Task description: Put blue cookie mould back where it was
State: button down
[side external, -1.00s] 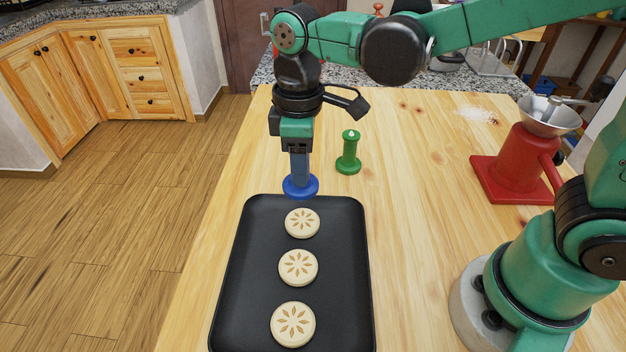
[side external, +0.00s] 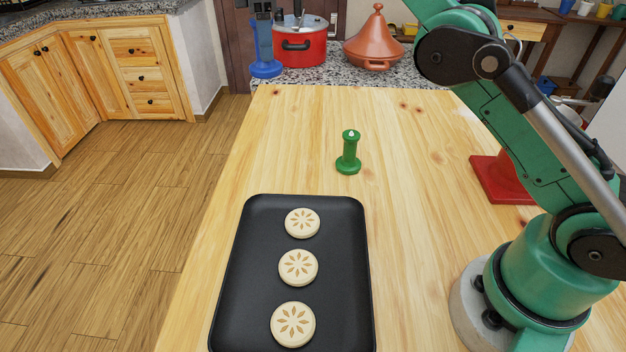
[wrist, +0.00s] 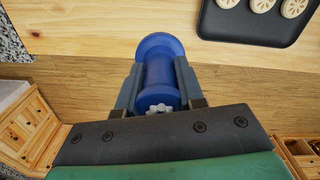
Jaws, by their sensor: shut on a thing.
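The blue cookie mould (side external: 264,45) hangs upright in the air at the top of the side view, its round base facing down. My gripper (side external: 263,12) is shut on its upper part, only partly inside the picture. The wrist view shows the blue mould (wrist: 154,68) between the two fingers of my gripper (wrist: 157,84). A green mould (side external: 348,153) stands upright on the wooden table (side external: 420,250), beyond the tray.
A black baking tray (side external: 250,285) with three patterned cookies (side external: 298,267) lies on the table. A red pot (side external: 300,47) and an orange tagine (side external: 374,42) stand on the granite counter behind. A red device (side external: 500,180) is partly hidden at right. The table around the green mould is clear.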

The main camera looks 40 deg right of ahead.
jog(key=shift+w+d+f, duration=0.15)
jog(key=shift+w+f, duration=0.05)
jog(key=shift+f, duration=0.25)
jog(key=f, duration=1.9)
jog(key=shift+s, duration=0.2)
jog(key=shift+f, duration=0.15)
jog(key=c, duration=0.5)
grip_release()
jog(key=shift+c, duration=0.2)
